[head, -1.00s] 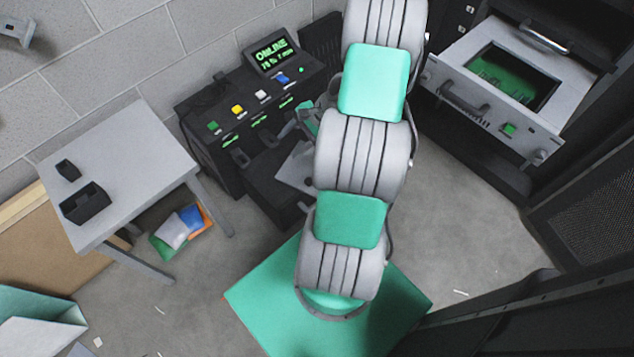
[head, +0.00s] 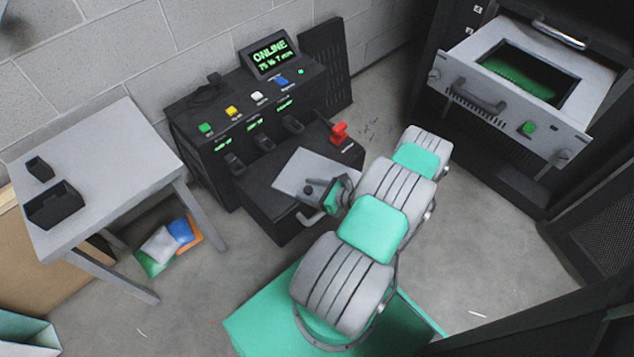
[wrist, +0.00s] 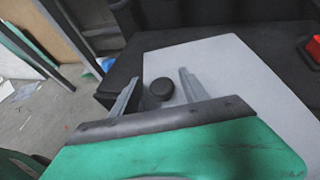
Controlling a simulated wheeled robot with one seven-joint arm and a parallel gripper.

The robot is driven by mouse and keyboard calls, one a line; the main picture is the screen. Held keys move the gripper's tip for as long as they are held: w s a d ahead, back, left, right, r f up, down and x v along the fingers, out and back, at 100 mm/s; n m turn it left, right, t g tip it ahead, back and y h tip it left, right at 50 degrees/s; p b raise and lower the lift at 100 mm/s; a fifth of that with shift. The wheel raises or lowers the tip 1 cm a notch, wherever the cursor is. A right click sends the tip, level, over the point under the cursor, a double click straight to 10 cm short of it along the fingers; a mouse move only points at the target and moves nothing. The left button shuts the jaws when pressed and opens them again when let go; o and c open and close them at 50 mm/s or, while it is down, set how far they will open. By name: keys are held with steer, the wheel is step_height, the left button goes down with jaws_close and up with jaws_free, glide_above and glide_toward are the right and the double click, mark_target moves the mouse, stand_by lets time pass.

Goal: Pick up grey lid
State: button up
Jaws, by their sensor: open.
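The grey lid (head: 298,170) is a flat plate lying on top of the low black box (head: 262,197) in front of the console. In the wrist view, the lid (wrist: 225,70) carries a round black knob (wrist: 160,89). My gripper (head: 318,194) is over the lid's front right part in the head view. In the wrist view, my gripper (wrist: 156,84) is open, with one finger on each side of the knob. I cannot tell whether the fingers touch the lid. My gripper and wrist hide part of the lid in the head view.
A red handle (head: 339,132) stands behind the lid on the box. The console (head: 245,105) with coloured buttons rises behind. A grey table (head: 100,165) with two black bins stands at left. An open drawer unit (head: 510,85) juts out at right.

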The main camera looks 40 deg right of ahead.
steer(key=shift+w, duration=0.1)
steer(key=shift+c, duration=0.3)
jaws_close()
stand_by(0.5)
